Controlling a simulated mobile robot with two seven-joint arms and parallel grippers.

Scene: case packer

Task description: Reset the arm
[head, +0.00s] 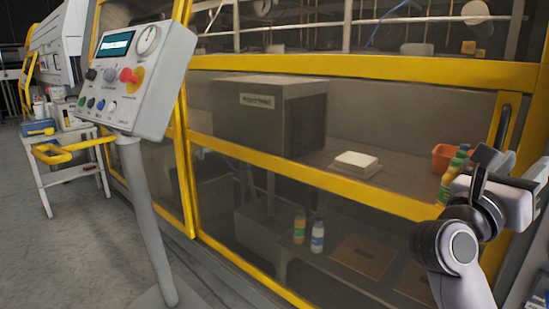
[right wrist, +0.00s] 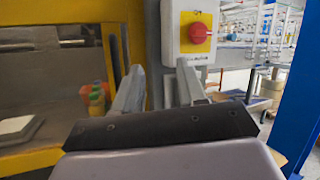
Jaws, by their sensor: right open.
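My right arm (head: 462,248) rises at the right edge of the head view, in front of the yellow-framed machine (head: 330,186). Its fingertips cannot be made out clearly there. In the right wrist view my right gripper (right wrist: 160,80) is open, with nothing between its two grey fingers. Beyond the fingers is a grey and yellow box with a red emergency stop button (right wrist: 199,32). I cannot tell whether the fingers touch the box. My left gripper is not in view.
A control panel (head: 140,72) on a grey post stands at left. Behind the machine's clear panels are an orange bin (head: 442,156), several bottles and a white block (head: 356,163). A white cart (head: 70,166) is at far left. Grey floor at lower left is clear.

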